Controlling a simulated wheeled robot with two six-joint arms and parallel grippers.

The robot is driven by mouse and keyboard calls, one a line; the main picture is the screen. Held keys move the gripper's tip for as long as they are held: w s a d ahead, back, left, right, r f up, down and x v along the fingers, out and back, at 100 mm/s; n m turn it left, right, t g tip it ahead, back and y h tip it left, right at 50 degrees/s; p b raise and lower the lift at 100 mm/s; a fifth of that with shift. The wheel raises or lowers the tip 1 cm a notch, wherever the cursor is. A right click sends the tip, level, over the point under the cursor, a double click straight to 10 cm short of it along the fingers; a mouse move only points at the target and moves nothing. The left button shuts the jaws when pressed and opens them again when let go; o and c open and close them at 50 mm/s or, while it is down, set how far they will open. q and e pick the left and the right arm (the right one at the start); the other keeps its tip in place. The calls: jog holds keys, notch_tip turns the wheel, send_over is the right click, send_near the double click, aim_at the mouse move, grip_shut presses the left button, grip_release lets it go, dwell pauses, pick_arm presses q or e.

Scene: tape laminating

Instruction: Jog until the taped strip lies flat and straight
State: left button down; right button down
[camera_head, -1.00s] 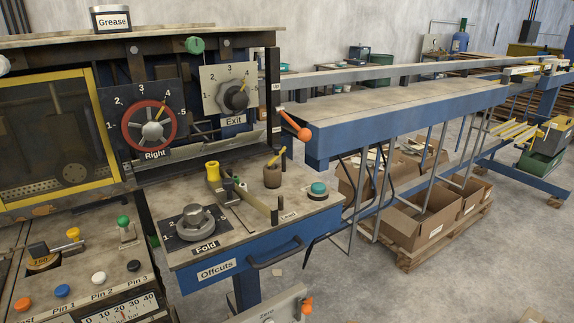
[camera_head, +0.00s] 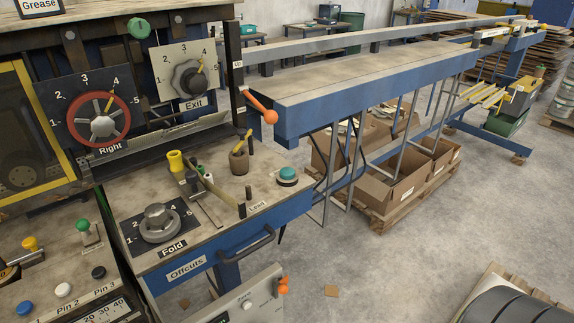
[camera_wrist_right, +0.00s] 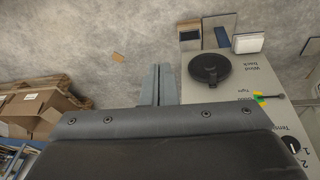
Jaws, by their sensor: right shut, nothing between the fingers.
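I cannot make out a taped strip in either view. In the right wrist view my right gripper (camera_wrist_right: 158,84) is shut and empty, with bare concrete floor behind it. Just to its right is a grey control panel (camera_wrist_right: 235,125) with a round black knob (camera_wrist_right: 208,68). The knob is apart from the fingers in the picture. In the head view a grey panel with an orange part (camera_head: 283,286) shows at the bottom. The Exit dial (camera_head: 190,78) and Right dial (camera_head: 98,120) are on the machine. Neither gripper shows in the head view.
The bench holds a Fold knob (camera_head: 158,223), a teal button (camera_head: 287,175) and a yellow-topped handle (camera_head: 176,161). A long blue outfeed table (camera_head: 375,90) runs back right. Cardboard boxes (camera_head: 392,190) stand below it. A dark ribbed roll (camera_head: 505,305) is lower right.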

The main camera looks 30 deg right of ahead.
jog(key=w+d+r+n+t+h+p, duration=0.1)
jog(key=w+r+n+t, duration=0.35)
jog(key=r, duration=1.05)
jog(key=w+d+r+n+t+h+p, duration=0.15)
jog(key=w+r+t, duration=0.6)
jog(key=r, duration=0.75)
jog(key=w+d+r+n+t+h, duration=0.25)
jog(key=w+r, duration=0.55)
jog(key=r, duration=0.7)
jog(key=w+a+r+n+t+y, duration=0.2)
jog(key=a+r+n+t+y, duration=0.5)
jog(key=r+n+y, duration=0.4)
jog(key=a+r+n+g+y, duration=0.2)
jog(key=a+n+g+y, duration=0.5)
jog(key=n, duration=0.6)
jog(key=a+r+n+g+y, duration=0.2)
jog(key=a+n+g+y, duration=0.35)
jog(key=n+g, duration=0.6)
jog(key=w+d+n+t+h, duration=0.1)
jog(key=w+d+n+h, duration=0.1)
jog(key=d+h, duration=0.5)
jog(key=w+d+n+t+h, duration=0.2)
jog(key=w+d+h, duration=0.1)
jog(key=d+h, duration=0.4)
jog(key=shift+w+d+f+n, duration=0.25)
jog(key=shift+d+f+n, duration=0.2)
jog(key=shift+d, duration=0.65)
